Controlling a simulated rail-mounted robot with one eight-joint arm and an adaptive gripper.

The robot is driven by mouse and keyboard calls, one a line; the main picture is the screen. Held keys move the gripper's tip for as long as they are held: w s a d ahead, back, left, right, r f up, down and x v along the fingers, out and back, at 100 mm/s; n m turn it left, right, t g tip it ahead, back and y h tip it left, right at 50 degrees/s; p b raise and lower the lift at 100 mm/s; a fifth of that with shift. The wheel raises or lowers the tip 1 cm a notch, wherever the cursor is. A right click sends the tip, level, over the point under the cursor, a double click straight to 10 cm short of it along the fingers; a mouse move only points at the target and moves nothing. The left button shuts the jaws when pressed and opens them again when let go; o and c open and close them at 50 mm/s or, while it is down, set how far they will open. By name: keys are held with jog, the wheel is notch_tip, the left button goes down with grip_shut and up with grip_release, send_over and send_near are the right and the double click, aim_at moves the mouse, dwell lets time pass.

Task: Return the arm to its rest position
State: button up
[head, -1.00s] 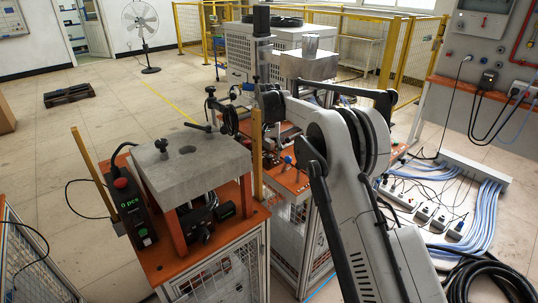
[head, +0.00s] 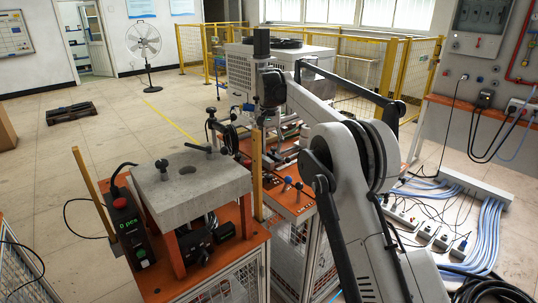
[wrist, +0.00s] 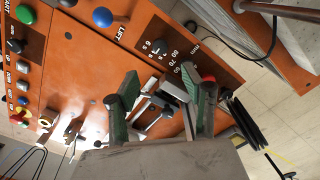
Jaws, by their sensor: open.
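My arm (head: 345,165) rises at the right of the head view, bends at its elbow and reaches left to a dark upright wrist part (head: 262,45). The fingers cannot be made out in the head view. In the wrist view my gripper (wrist: 160,85) is open, with two green-sided fingers apart and nothing seen held between them. An orange panel (wrist: 75,65) with a blue button (wrist: 102,17) and a printed scale lies beyond the fingers. A grey surface fills the bottom of the wrist view; I cannot tell what it belongs to.
A grey-topped stand (head: 190,176) on an orange table is at the left, with a black control box (head: 130,228) beside it. A second orange bench (head: 290,200) is behind the arm. Cables and sockets (head: 430,230) lie at the right. Open floor is at the far left.

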jog(key=shift+r, duration=0.1)
jog(key=s+d+r+t, duration=0.2)
jog(key=s+d+r, duration=0.6)
jog(key=s, duration=0.3)
jog(key=s+d+r+t, duration=0.2)
jog(key=s+d+r, duration=0.6)
jog(key=s, duration=0.3)
jog(key=s+d+f+t, duration=0.1)
jog(key=s+d+f, duration=0.2)
jog(key=s, duration=0.6)
jog(key=s+d+f+t, duration=0.1)
jog(key=s+d+f, duration=0.2)
jog(key=s, duration=0.7)
jog(key=s+d+f+t, duration=0.1)
jog(key=s+d+f, duration=0.2)
jog(key=s+f, duration=0.3)
jog(key=s, duration=0.4)
jog(key=shift+s+d+f, duration=0.15)
jog(key=shift+d+f, duration=0.15)
jog(key=shift+f, duration=0.05)
